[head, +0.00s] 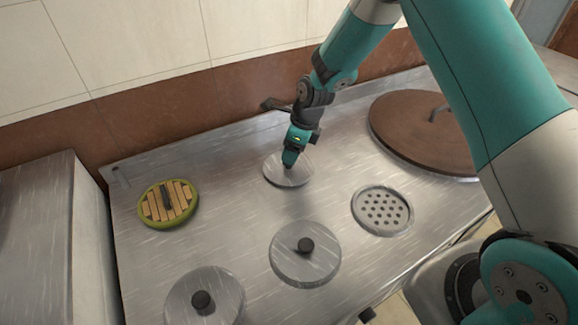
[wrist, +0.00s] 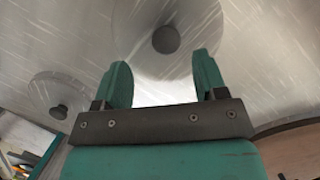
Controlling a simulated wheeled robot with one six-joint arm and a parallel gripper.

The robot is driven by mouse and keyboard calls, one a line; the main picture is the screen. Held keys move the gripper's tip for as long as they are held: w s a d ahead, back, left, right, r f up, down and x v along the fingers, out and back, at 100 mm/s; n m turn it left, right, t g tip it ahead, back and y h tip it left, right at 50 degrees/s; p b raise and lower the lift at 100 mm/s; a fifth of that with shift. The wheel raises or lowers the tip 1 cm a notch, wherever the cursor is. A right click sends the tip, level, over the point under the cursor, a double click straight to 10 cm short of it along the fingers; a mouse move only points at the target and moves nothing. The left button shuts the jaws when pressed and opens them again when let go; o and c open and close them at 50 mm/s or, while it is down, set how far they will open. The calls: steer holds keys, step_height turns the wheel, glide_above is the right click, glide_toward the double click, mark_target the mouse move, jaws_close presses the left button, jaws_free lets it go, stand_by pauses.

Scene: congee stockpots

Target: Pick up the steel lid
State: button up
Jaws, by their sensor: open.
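A round steel lid (head: 301,181) lies on the steel worktop under my gripper (head: 289,163), which hides its middle in the head view. In the wrist view this lid (wrist: 145,18) shows a dark round knob (wrist: 166,40). My gripper (wrist: 164,68) is open and empty. Its two green fingers are spread to either side below the knob in that picture. Whether the fingertips reach down to knob height I cannot tell. Two similar steel lids with black knobs lie nearer the front, one at the centre (head: 290,265) and one at front left (head: 230,290).
A green-rimmed round item with wooden slats (head: 192,202) lies at the left. A perforated steel disc (head: 383,210) is to the right, and a large brown lid (head: 400,125) is at back right. A tiled wall (head: 140,45) stands behind. Bare worktop (head: 235,215) lies between.

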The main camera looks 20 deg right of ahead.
steer(key=x, duration=0.5)
steer(key=shift+w+d+f+p, duration=0.2)
steer(key=shift+w+p, duration=0.1)
steer(key=shift+p, duration=0.1)
steer(key=c, duration=1)
